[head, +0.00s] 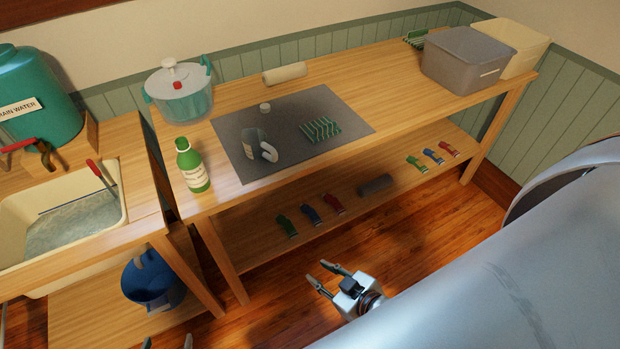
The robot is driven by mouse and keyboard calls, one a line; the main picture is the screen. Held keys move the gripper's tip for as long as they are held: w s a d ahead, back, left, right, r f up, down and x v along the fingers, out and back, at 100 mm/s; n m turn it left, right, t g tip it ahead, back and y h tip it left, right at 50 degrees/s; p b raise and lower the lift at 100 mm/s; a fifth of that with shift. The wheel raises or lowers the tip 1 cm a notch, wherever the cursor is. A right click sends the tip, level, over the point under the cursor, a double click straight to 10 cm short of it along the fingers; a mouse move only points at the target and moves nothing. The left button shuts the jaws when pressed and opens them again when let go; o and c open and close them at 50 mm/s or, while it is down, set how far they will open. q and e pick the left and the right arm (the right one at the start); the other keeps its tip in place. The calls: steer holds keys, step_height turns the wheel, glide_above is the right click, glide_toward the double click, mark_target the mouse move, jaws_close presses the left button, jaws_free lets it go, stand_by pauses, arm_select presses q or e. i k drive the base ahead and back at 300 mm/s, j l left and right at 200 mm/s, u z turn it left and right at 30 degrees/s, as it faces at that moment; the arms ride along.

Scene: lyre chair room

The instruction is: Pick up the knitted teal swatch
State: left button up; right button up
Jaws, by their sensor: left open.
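I cannot make out a piece that is clearly the knitted teal swatch. A small green, ribbed piece with pale stripes (320,130) lies on the dark grey mat (345,105) on the long wooden table; I cannot tell if it is knitted. Another green striped piece (415,38) lies at the table's back, partly hidden by a grey bin. My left gripper (168,343) shows only its fingertips at the bottom edge, apart, with nothing seen between them. My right gripper (328,275) is open and empty, in front of the table and away from both pieces.
A clear jar (255,145), a pale curved piece (269,152) and a small white piece (265,108) share the mat. Left is a sink (75,225).

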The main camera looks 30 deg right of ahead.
mark_target(316, 130)
steer(key=i+l+u, duration=0.1)
steer(key=l, duration=1.55)
steer(key=l+u, duration=0.1)
steer(key=l, duration=1.55)
